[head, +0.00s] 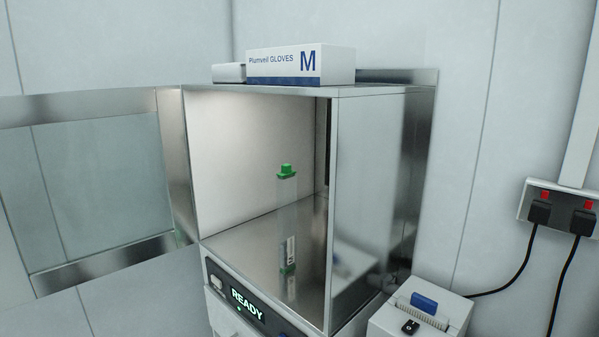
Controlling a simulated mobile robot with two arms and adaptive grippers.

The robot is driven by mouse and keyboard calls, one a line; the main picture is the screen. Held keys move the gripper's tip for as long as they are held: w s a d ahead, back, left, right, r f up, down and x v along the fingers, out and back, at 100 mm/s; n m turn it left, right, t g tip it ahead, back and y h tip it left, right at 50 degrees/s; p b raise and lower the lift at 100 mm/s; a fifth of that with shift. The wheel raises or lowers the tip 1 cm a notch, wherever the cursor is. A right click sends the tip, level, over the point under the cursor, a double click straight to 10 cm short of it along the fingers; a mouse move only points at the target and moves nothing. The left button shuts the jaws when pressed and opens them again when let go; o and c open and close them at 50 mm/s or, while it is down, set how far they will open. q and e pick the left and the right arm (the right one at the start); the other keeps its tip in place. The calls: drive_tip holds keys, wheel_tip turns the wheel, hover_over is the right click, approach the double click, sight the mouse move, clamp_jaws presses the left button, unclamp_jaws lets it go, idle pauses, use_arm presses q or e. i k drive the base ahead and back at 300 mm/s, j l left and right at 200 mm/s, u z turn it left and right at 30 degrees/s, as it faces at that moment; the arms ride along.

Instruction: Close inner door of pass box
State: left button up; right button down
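The pass box (384,190) is a steel cabinet on the wall, with its front open to me. Its door (95,189), a steel frame around a glass pane, stands swung wide open to the left. A clear tube with a green cap (286,173) stands upright on the chamber floor (240,246). A lit panel (247,303) below the opening reads READY. Neither of my grippers shows in the head view.
A glove box (300,66) and a smaller pale item (229,73) lie on top of the cabinet. A small white device (420,315) stands at its lower right. A socket with two plugs and black cables (558,212) is at the right wall.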

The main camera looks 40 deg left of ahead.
sight(17, 286)
drive_tip(key=j+u, duration=0.1)
drive_tip(key=u, duration=0.25)
drive_tip(key=k+j+u, duration=0.1)
drive_tip(key=u, duration=0.2)
drive_tip(key=j+u, duration=0.2)
drive_tip(key=u, duration=0.15)
